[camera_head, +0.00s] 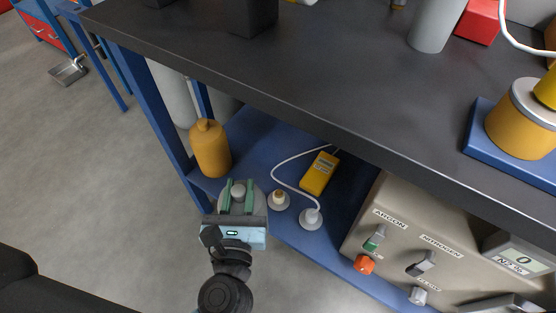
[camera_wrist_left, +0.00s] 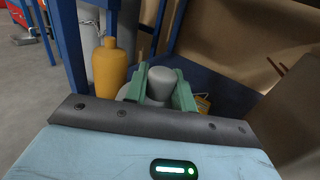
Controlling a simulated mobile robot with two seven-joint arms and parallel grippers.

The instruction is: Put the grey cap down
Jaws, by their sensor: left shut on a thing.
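The grey cap (camera_head: 255,202) is a round disc with a raised knob. My left gripper (camera_head: 238,191) is shut on the knob, with its green fingers on either side, at the front edge of the lower blue shelf (camera_head: 257,140). In the left wrist view the cap's knob (camera_wrist_left: 161,83) sits between the fingers (camera_wrist_left: 160,88). I cannot tell whether the cap touches the shelf. My right gripper does not show.
A yellow-orange bottle (camera_head: 210,148) stands on the shelf left of the gripper. A small round fitting (camera_head: 279,200), a white-cabled fitting (camera_head: 311,219) and a yellow meter (camera_head: 319,173) are to the right. The dark worktop (camera_head: 300,75) overhangs; a beige gas panel (camera_head: 395,245) stands farther right.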

